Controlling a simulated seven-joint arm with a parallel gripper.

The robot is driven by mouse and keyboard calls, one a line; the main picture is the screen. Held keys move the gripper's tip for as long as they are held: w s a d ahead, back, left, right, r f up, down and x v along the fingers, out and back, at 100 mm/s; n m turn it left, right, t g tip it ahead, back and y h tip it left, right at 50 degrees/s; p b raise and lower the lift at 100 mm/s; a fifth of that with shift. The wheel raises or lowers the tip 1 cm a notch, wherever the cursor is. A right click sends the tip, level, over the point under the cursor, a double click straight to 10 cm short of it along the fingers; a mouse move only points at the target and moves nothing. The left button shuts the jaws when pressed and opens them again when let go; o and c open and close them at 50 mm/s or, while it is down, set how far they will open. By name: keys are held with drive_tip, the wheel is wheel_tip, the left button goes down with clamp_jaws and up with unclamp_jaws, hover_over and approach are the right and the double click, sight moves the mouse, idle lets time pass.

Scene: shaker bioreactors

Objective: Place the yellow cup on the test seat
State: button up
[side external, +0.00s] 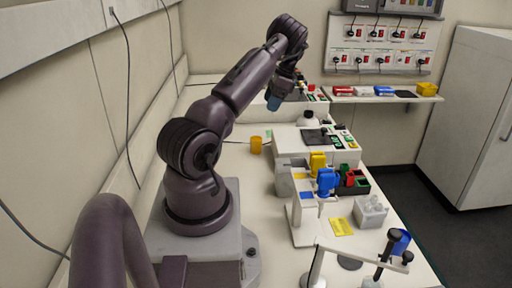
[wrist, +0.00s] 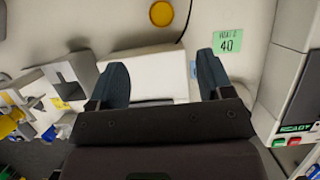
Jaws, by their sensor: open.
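A yellow-orange cup (side external: 256,145) stands on the bench behind the arm's base, left of the white machines. In the wrist view the cup (wrist: 161,13) is seen from above as a round yellow shape near the top edge. My gripper (side external: 274,100) is raised above the bench, apart from the cup. In the wrist view my gripper (wrist: 161,78) has its two dark fingers wide apart with nothing between them. I cannot tell which fixture is the test seat; a white stand (side external: 303,215) with blue and yellow parts is at the front.
A white machine (side external: 292,143) stands right of the cup. A green label (wrist: 228,41) lies on the bench. The bench around the cup is clear.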

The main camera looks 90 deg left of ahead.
approach(251, 150)
drive_tip(key=x, duration=0.2)
drive_tip(key=a+x, duration=0.1)
drive_tip(key=x, duration=0.1)
drive_tip(key=shift+f, duration=0.3)
drive_tip(key=shift+c, duration=0.5)
drive_tip(key=shift+w, duration=0.1)
drive_tip(key=c, duration=1)
drive_tip(key=shift+r, duration=0.1)
